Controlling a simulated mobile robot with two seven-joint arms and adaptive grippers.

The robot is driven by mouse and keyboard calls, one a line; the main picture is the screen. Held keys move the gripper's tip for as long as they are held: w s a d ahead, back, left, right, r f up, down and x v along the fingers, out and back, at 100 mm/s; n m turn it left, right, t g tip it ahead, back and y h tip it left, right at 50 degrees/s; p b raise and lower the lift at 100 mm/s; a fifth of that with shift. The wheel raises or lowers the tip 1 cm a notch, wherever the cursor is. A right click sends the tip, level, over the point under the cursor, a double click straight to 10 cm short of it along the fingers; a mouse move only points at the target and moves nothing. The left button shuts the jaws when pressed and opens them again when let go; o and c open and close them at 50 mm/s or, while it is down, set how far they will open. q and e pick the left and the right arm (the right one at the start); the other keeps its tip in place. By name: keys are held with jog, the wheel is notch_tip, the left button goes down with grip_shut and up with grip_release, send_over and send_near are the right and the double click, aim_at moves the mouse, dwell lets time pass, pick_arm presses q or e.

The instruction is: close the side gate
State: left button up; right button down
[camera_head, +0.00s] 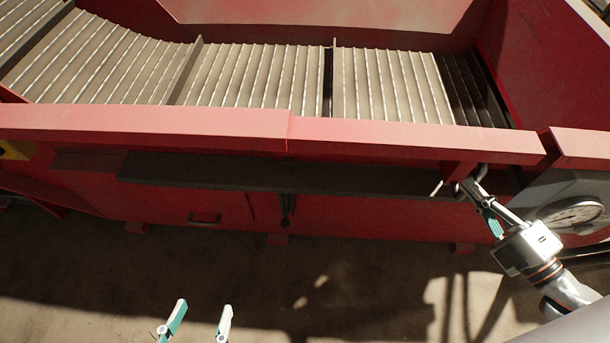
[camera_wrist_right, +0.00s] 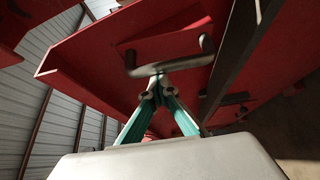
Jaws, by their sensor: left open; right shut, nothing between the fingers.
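The side gate (camera_head: 410,142) is the red rail section at the right half of the machine's near side. A narrow gap shows between its right end and the red rail (camera_head: 585,145) beyond. A bent metal handle (camera_wrist_right: 190,54) is on the gate's red face in the right wrist view. My right gripper (camera_wrist_right: 158,76) is shut, its fingertips at the handle's bar with nothing between them; I cannot tell if they touch it. In the head view my right gripper (camera_head: 468,185) is below the gate's right end. My left gripper (camera_head: 204,308) is open and empty, low over the floor.
The slatted conveyor (camera_head: 250,80) lies behind the red wall. A dark ledge (camera_head: 250,174) runs below the rail. A round gauge (camera_head: 572,214) is at the right, near my right gripper. The floor (camera_head: 370,270) in front is clear, with shadows.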

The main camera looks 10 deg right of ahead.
jog(key=d, duration=0.1)
jog(key=s+d, duration=0.1)
jog(key=d, duration=0.2)
jog(key=shift+s+d, duration=0.25)
jog(key=shift+d, duration=0.15)
jog(key=shift+d+f, duration=0.1)
jog(key=shift+d, duration=0.05)
jog(key=v, duration=1.1)
jog(key=shift+s+a, duration=0.25)
jog(key=shift+s, duration=0.25)
